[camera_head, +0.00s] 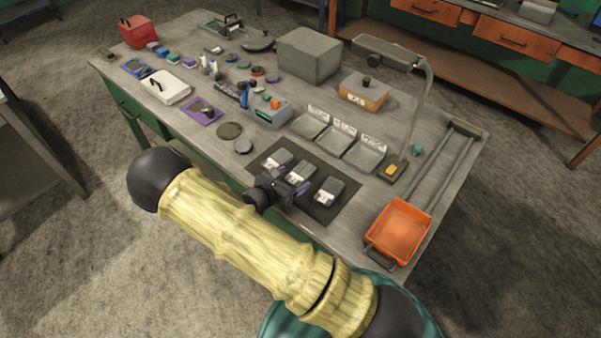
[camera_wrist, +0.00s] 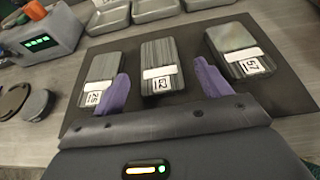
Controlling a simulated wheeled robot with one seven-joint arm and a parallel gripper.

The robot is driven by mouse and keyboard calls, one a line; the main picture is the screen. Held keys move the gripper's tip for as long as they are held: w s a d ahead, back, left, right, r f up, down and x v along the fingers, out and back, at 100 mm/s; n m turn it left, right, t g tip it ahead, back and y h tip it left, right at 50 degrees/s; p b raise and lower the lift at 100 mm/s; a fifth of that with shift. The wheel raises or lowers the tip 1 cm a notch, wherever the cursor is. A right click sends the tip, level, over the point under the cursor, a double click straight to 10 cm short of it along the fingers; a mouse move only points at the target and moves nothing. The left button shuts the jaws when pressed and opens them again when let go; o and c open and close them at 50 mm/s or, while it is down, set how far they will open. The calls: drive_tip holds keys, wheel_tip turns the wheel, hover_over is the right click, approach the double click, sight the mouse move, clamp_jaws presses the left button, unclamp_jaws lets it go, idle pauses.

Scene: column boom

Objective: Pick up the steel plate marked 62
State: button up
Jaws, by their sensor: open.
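Three dark grey steel plates with white number labels lie in a row on a black mat (camera_head: 338,207). In the wrist view the middle plate (camera_wrist: 160,52) has a label that seems to read 62, though its small print is not certain. The left plate (camera_wrist: 102,68) and the right plate (camera_wrist: 232,40) carry other labels. In the head view the middle plate shows too (camera_head: 302,171). My gripper (camera_wrist: 162,88) is open and empty, with its purple fingers on either side of the middle plate's near end. Contact cannot be told. The head view shows my gripper (camera_head: 290,186) over the mat's near side.
Three grey trays (camera_head: 345,139) stand behind the mat. A grey device with a green display (camera_head: 268,112) is to the left. An orange tray (camera_head: 398,232) and a lamp (camera_head: 425,95) stand to the right. Round dark discs (camera_head: 230,130) lie left of the mat.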

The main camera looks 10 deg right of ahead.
sight(301, 173)
drive_tip(key=shift+x, duration=1.5)
drive_tip(key=c, duration=1.5)
drive_tip(key=shift+a+r, duration=0.1)
drive_tip(key=shift+w+r, duration=0.15)
drive_tip(key=shift+r, duration=0.4)
wheel_tip(301, 173, up, 9)
drive_tip(key=shift+f+b, duration=0.1)
drive_tip(key=shift+b, duration=0.4)
